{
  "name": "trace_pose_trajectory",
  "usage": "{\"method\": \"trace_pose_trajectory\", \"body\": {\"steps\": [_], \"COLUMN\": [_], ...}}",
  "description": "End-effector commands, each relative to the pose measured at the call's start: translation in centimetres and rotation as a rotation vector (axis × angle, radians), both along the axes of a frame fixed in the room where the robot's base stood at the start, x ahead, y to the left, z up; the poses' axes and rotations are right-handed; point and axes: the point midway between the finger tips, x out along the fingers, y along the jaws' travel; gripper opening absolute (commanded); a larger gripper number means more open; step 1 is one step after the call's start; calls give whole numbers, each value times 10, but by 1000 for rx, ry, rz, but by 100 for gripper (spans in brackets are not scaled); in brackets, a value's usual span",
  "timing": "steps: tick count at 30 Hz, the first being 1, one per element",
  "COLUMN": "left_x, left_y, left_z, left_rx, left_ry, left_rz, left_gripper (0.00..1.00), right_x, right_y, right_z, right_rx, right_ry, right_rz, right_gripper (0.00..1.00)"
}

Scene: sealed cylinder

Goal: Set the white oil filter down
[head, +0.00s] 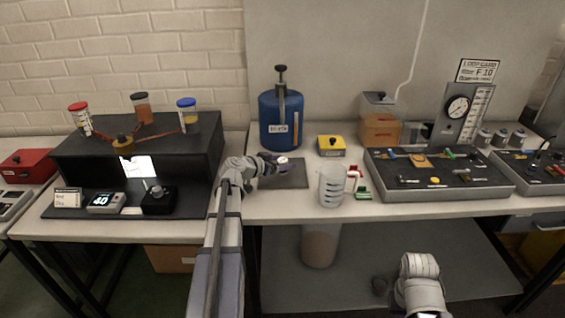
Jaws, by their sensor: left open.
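A small white piece (283,160), which looks like the white oil filter, shows at the fingertips of my left gripper (273,164). The gripper is open, just above or at the dark mat (291,180) in front of the blue drum. The fingers partly hide the white piece, and I cannot tell whether it touches the mat or the fingers. Part of my right arm shows at the bottom right, but its gripper does not show.
The blue drum (280,123) with a pump stands behind the mat. A clear beaker (332,186), red and green small parts (358,184) and a yellow box (331,146) are to the right. A black stand (75,160) with jars is to the left.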

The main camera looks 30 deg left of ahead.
Motion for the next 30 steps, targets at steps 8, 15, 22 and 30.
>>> {"method": "trace_pose_trajectory", "body": {"steps": [8,15,22,30], "left_x": [-1,-44,-84,-108], "left_y": [0,9,19,25], "left_z": [6,23,37,44], "left_rx": [0,0,0,0], "left_ry": [0,0,-1,0], "left_rz": [0,4,3,1], "left_gripper": [74,74,74,74], "right_x": [0,0,0,0], "right_y": [0,0,0,0], "right_z": [6,23,37,44], "right_rx": [0,0,0,0], "right_ry": [0,0,0,0], "right_rz": [0,0,0,-1], "right_gripper": [0,0,0,0]}}
